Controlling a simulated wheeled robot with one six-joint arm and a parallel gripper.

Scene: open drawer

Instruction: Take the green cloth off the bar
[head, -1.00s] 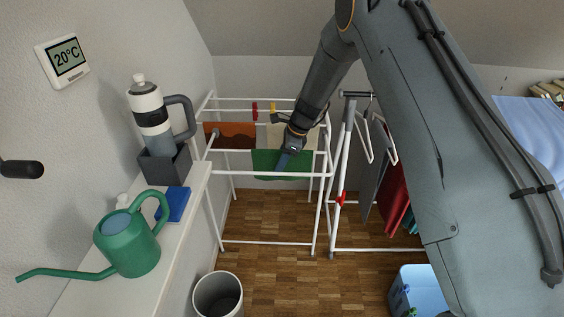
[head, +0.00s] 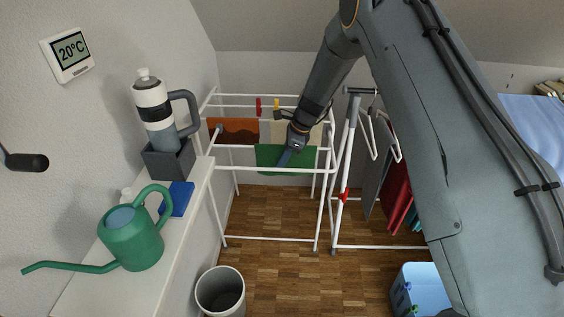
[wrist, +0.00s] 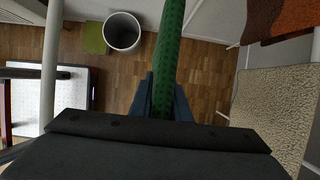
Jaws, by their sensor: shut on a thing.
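The green cloth (head: 270,157) hangs at the drying rack, behind its front white rail in the head view. In the wrist view the cloth (wrist: 168,55) shows edge-on as a dotted green strip running up from between the fingers. My gripper (head: 285,157) is at the cloth; in the wrist view its two dark fingers (wrist: 166,98) are shut on it, one on each side. The head view does not clearly show whether the cloth still touches a bar.
The white drying rack (head: 270,240) also holds an orange-brown cloth (head: 233,127) and a beige cloth (head: 312,133). A second rack with hangers (head: 345,165) stands close on the right. A shelf with a green watering can (head: 135,240) is at left; a bin (head: 220,288) stands below.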

